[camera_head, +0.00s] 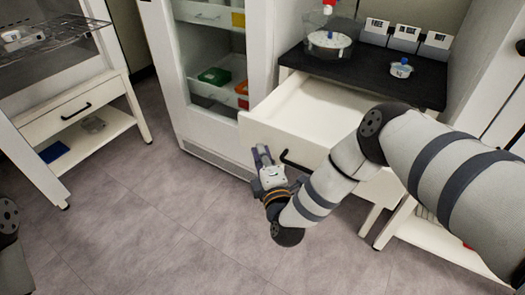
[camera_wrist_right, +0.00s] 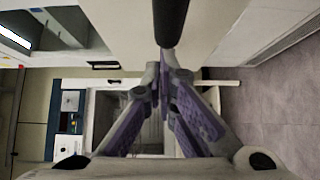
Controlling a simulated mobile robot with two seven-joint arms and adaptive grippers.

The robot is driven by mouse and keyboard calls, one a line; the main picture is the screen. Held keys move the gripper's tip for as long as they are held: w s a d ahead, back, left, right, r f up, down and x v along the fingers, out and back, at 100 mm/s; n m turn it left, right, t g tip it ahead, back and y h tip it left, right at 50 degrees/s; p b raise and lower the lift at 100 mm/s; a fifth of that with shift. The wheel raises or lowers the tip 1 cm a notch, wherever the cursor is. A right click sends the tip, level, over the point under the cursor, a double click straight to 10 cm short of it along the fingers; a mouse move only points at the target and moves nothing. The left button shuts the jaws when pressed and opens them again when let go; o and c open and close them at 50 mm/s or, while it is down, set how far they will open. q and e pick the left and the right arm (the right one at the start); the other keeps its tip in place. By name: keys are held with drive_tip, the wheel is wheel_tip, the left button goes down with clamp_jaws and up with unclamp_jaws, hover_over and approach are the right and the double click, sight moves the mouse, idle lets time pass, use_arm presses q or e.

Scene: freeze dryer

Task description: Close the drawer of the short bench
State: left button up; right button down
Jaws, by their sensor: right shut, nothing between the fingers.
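The short bench has a black top (camera_head: 375,75) and a white drawer (camera_head: 318,108), which is pulled well out and looks empty in the head view. A black bar handle (camera_head: 296,163) sits on the drawer front, partly hidden behind my right forearm. My right gripper (camera_head: 263,152) is shut and empty at the left part of the drawer front, left of the handle. Whether its tips touch the front I cannot tell. In the right wrist view the purple-padded fingers (camera_wrist_right: 163,75) are together, with a dark bar close beyond them. My left gripper is out of view.
A clear container (camera_head: 328,43), white boxes (camera_head: 405,36) and a small dish (camera_head: 401,69) stand on the bench top. A white cabinet with shelves (camera_head: 210,15) stands left of the drawer. Another bench (camera_head: 75,105) is at far left. The floor in front is clear.

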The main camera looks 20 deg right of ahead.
sight(310, 105)
drive_tip(key=shift+w+d, duration=0.25)
